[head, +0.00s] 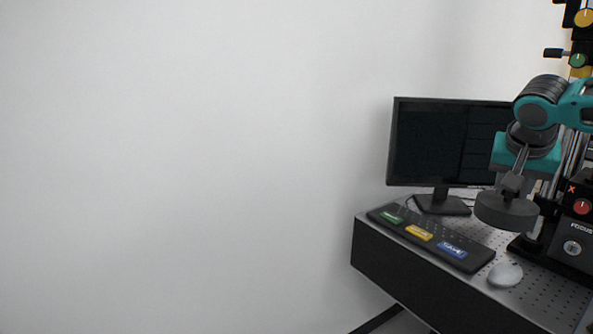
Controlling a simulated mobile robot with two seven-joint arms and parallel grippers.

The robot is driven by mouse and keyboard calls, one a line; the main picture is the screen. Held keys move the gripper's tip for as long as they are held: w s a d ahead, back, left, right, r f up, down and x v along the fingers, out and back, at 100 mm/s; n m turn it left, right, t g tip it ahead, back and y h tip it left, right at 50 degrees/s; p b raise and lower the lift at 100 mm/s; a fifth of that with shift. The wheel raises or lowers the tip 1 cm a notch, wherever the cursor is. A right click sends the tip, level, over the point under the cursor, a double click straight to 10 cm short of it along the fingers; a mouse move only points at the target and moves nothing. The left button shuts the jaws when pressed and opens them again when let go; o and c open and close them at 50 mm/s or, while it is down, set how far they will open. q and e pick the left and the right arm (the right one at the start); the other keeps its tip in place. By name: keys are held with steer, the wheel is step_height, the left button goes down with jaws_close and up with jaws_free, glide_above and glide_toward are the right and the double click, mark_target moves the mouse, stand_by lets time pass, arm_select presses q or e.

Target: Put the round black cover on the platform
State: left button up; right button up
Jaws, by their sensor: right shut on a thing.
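The round black cover (506,212) is a dark disc at the right of the head view. My right gripper (513,183) is shut on its top and holds it roughly level above the perforated table. My right arm comes in from the right edge. I cannot make out the platform for certain; the arm and the cover hide part of the black instrument (575,205) at the right edge. My left gripper is not in view.
A perforated metal table (540,296) carries a monitor (450,140), a black keyboard (440,235) with green, yellow and blue keys, and a white mouse (505,275). The instrument has red and green knobs. A blank wall fills the left.

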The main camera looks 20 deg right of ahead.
steer(key=s+a+f+n+t+y, duration=0.1)
steer(key=a+f+n+y, duration=0.15)
steer(key=a+f, duration=0.6)
steer(key=s+a+f+n+t+y, duration=0.1)
steer(key=s+a+f+n, duration=0.2)
steer(key=a, duration=1.1)
steer(key=a+f+n+y, duration=0.2)
steer(key=a+f+n, duration=0.35)
steer(key=a, duration=0.65)
steer(key=w+d+r+m+h, duration=0.2)
steer(key=d+r+m, duration=0.15)
steer(key=d, duration=1.05)
steer(key=s+d+f+m, duration=0.1)
steer(key=s+d, duration=0.1)
steer(key=d, duration=0.3)
steer(key=s+d+m+h, duration=0.1)
steer(key=s+d, duration=0.2)
steer(key=d, duration=0.2)
steer(key=shift+d+f+m, duration=0.35)
steer(key=shift+d, duration=0.05)
steer(key=shift+s+f, duration=0.1)
steer(key=shift+f, duration=0.1)
